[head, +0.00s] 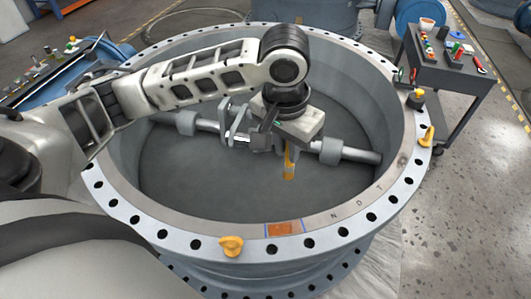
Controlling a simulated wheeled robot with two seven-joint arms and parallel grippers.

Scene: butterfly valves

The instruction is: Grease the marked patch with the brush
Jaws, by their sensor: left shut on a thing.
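My left gripper (290,143) hangs over the inside of the large grey valve ring, its arm reaching in from the left. It is shut on a brush (289,167), whose yellow-orange part points down below the fingers. The gripper hides the brush's upper part. The marked patch (284,229) is an orange-brown rectangle with blue edges on the near flange of the valve ring (345,215). In the picture the brush shows above the patch, apart from it. My right gripper is not in view.
A shaft (350,153) crosses the ring's inside, partly behind my gripper. A yellow clamp (231,246) sits on the near flange left of the patch; another yellow clamp (427,136) sits at the right. A dark cart (450,70) with small items stands at the upper right.

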